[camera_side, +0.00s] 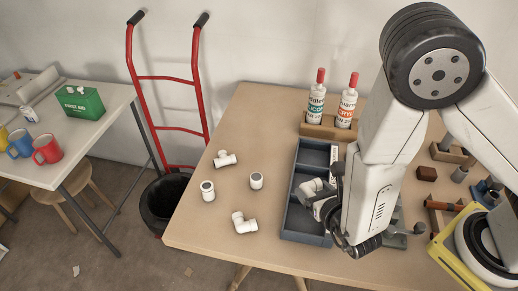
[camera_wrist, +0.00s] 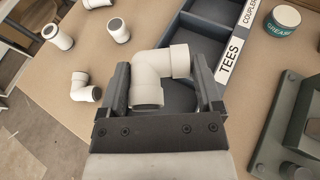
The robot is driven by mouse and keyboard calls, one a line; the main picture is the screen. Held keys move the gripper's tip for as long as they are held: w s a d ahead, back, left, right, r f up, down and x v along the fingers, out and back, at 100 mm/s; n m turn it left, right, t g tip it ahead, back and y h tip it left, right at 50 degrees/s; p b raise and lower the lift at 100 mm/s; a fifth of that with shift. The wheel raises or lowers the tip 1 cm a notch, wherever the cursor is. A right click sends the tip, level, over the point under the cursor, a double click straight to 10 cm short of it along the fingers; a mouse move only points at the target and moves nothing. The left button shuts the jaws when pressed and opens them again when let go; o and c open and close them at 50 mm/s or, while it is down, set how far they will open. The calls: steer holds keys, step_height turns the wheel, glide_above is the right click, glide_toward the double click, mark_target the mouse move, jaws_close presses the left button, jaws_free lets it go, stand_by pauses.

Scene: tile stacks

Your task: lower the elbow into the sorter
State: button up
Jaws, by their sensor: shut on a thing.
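My gripper (camera_side: 325,203) is shut on a white pipe elbow (camera_side: 311,187), which also shows between the two fingers in the wrist view (camera_wrist: 150,72). In the side view the elbow is over the near half of the dark grey-blue sorter (camera_side: 303,238). The sorter has several compartments, with labels reading TEES (camera_wrist: 232,52) and COUPLERS along one side. My gripper and the elbow hide part of the near compartments. I cannot tell whether the elbow touches the sorter.
A loose elbow (camera_side: 240,222), a tee (camera_side: 224,158) and two couplers (camera_side: 207,190) (camera_side: 256,181) lie on the table left of the sorter. Two red-capped bottles (camera_side: 315,100) (camera_side: 347,104) stand in a wooden holder behind it. A grease tin (camera_wrist: 283,19) is beyond the labels.

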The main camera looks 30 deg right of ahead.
steer(key=shift+s+a+f, duration=0.3)
steer(key=shift+s+f, duration=0.3)
steer(key=shift+f, duration=0.15)
steer(key=shift+s+a+f, duration=0.25)
steer(key=shift+s+f, duration=0.35)
steer(key=shift+f, duration=0.1)
steer(key=shift+w, duration=0.25)
steer(key=shift+w+d, duration=0.1)
steer(key=shift+w, duration=0.2)
steer(key=shift+f, duration=0.25)
steer(key=shift+f, duration=0.95)
steer(key=shift+f, duration=0.6)
stand_by(0.8)
steer(key=o, duration=1)
